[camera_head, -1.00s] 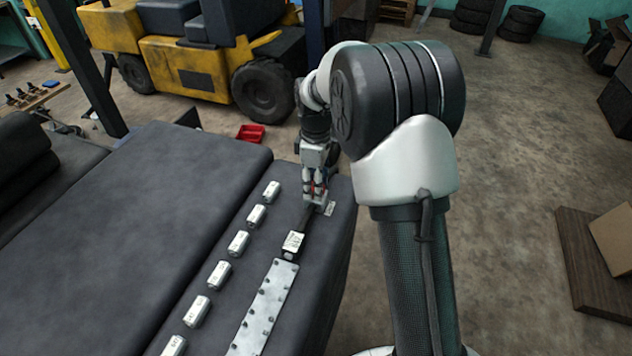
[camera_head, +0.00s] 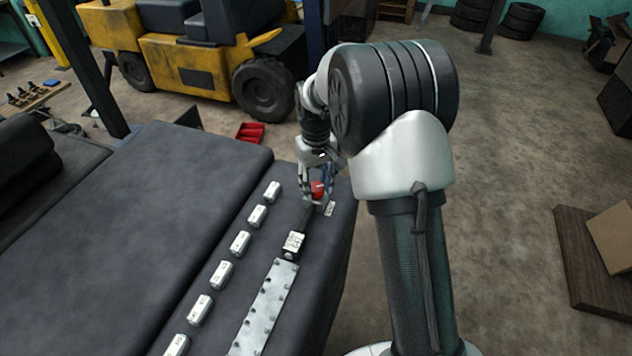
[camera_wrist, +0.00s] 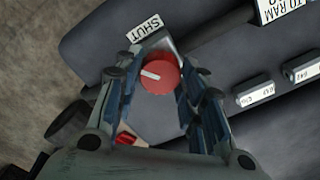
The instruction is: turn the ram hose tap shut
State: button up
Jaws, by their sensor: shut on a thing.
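The ram hose tap has a round red knob (camera_wrist: 160,74) with a white pointer line, seen in the wrist view. The line points left in that view, not straight at the SHUT label (camera_wrist: 146,26) above. My gripper (camera_wrist: 162,64) has a finger on each side of the knob and is shut on it. In the head view the red knob (camera_head: 318,188) shows between the fingers of my gripper (camera_head: 318,194), at the far end of the dark hose fitting. The SHUT label (camera_head: 329,208) lies just right of it. The tap's base is partly hidden by the fingers.
A white TO RAM tag (camera_head: 293,242) and a studded metal plate (camera_head: 264,312) lie nearer along the dark bench (camera_head: 160,220). Several white labelled blocks (camera_head: 240,243) stand in a row to the left. A red tray (camera_head: 250,132) is on the floor beyond.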

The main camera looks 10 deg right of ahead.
aim_at(316, 187)
jog(key=m, duration=0.3)
jog(key=shift+m, duration=0.3)
jog(key=shift+m+p, duration=0.3)
jog(key=shift+m, duration=1.5)
jog(key=o, duration=1.1)
notch_tip(316, 187, up, 12)
